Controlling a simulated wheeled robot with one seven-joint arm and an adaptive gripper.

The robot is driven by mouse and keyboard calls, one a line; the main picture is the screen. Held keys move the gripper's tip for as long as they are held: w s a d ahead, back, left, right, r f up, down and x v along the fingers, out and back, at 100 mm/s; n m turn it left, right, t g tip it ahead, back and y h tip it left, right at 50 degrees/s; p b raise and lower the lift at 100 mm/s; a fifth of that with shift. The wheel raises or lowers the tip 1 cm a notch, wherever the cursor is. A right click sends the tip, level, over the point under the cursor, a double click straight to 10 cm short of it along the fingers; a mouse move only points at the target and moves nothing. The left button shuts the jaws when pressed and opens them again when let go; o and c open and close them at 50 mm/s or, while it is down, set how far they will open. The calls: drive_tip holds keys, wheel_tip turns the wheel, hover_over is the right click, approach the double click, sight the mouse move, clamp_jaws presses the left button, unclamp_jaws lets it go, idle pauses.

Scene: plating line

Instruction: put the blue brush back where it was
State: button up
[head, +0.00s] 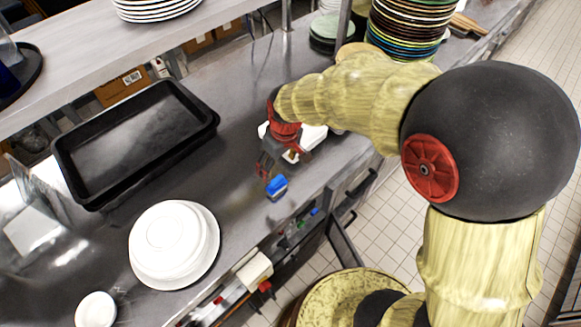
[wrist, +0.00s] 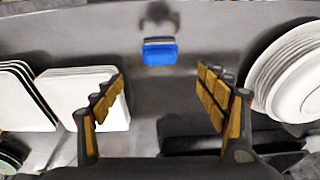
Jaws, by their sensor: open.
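The blue brush (head: 277,186) lies on the grey steel counter near its front edge, to the right of the white plates. In the wrist view the blue brush (wrist: 159,52) lies ahead of and between my fingers, apart from both. My gripper (head: 278,165) is above the counter just behind the brush, pointing down. In the wrist view my gripper (wrist: 162,92) is open and empty, its yellow-padded fingers wide apart. Whether the brush has a handle cannot be told.
A black tray (head: 203,124) sits at the left on the counter. Stacked white plates (head: 205,262) stand at front left. White square dishes (head: 314,139) lie behind my gripper; they show in the wrist view (wrist: 75,90). Coloured plates (head: 410,28) are stacked at the back. Bare counter surrounds the brush.

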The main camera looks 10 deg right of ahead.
drive_tip(key=s+d+r+m+t, duration=0.1)
drive_tip(key=s+d+r+m, duration=0.1)
drive_tip(key=s+d+r, duration=0.35)
drive_tip(key=s+d+r+m+t, duration=0.1)
drive_tip(key=s+d+r, duration=0.1)
drive_tip(key=r, duration=0.6)
drive_tip(key=s+d+r+m+t+h, duration=0.1)
drive_tip(key=s+d+r, duration=0.4)
drive_tip(key=s, duration=0.6)
drive_tip(key=r+m+t, duration=0.1)
drive_tip(key=m, duration=0.1)
drive_tip(key=shift+d+m, duration=0.4)
drive_tip(key=shift+s+r, duration=0.1)
